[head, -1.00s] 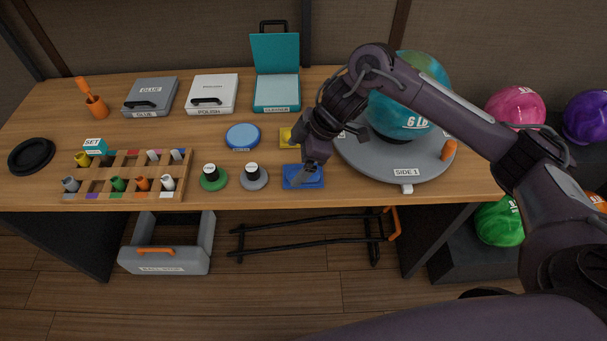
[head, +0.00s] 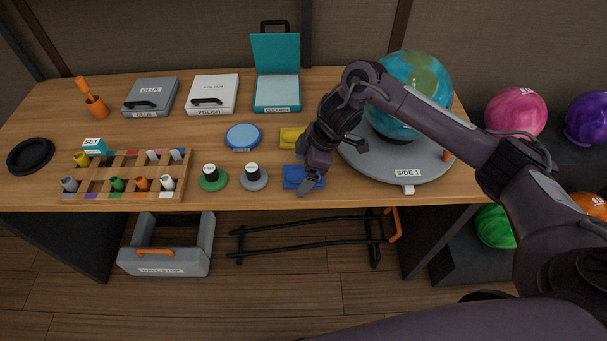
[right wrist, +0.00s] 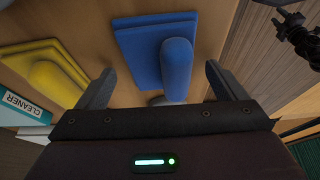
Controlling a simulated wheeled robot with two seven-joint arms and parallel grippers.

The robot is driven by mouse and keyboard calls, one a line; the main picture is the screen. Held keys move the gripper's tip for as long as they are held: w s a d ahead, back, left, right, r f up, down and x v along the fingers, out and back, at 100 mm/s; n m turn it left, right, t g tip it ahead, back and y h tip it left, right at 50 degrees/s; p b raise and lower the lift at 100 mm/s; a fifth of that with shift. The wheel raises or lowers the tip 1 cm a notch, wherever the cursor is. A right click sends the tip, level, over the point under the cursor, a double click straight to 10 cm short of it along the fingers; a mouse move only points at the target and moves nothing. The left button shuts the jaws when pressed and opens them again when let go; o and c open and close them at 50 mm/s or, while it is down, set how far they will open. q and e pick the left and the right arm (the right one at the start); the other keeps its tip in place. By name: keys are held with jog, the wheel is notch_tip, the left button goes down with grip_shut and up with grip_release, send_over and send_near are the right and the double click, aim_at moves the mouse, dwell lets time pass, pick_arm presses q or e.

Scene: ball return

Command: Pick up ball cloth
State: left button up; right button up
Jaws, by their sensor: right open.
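A blue pad (head: 290,174) with a raised rounded grip lies flat near the table's front edge. A yellow pad (head: 290,138) of similar form lies behind it. I cannot read which is the ball cloth. My right gripper (head: 310,185) is over the blue pad's right side and hides part of it. In the right wrist view, the blue pad's grip (right wrist: 177,68) lies between the spread fingers of the gripper (right wrist: 160,85), with space on both sides. The yellow pad (right wrist: 45,72) is left of it there. My left gripper is not in view.
A teal ball (head: 425,75) sits on a grey turntable (head: 405,167) right of the pads, partly behind my right arm. Green (head: 213,181) and grey (head: 254,181) discs and a blue round tin (head: 243,137) stand left. The table's front edge (head: 235,207) is close.

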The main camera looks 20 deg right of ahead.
jog(key=c, duration=1.1)
jog(key=shift+o, duration=0.2)
jog(key=shift+r, duration=0.15)
jog(key=shift+r, duration=0.6)
notch_tip(320, 180, up, 19)
jog(key=p, duration=0.4)
jog(key=shift+f, duration=0.2)
jog(key=o, duration=0.4)
jog(key=c, duration=0.3)
